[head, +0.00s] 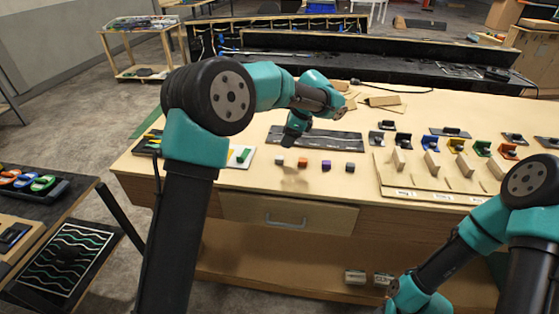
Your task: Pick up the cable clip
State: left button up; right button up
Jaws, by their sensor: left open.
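My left gripper (292,138) points down over the work table, at the left end of a dark flat strip (335,140). Its jaws are open, and I see nothing held between them. Several small cubes lie in a row in front of the strip: a pale one (279,161), an orange one (302,162), a purple one (326,165) and a grey one (350,167). I cannot tell which small piece is the cable clip. My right gripper (392,300) hangs low at the bottom edge, in front of the table, partly cut off.
A wooden rack (420,184) with upright blocks stands on the right of the table (230,203). Several coloured pieces, among them a blue one (403,139), stand behind it. Loose wooden pieces (382,101) lie at the back.

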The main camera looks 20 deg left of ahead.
aim_at(278, 157)
pick_arm(q)
jog(key=shift+x, duration=1.8)
jog(key=shift+f, duration=0.1)
jog(key=shift+d+x, duration=0.2)
jog(key=shift+x, duration=2.25)
jog(key=shift+f, duration=0.1)
jog(key=shift+c, duration=0.4)
jog(key=c, duration=0.9)
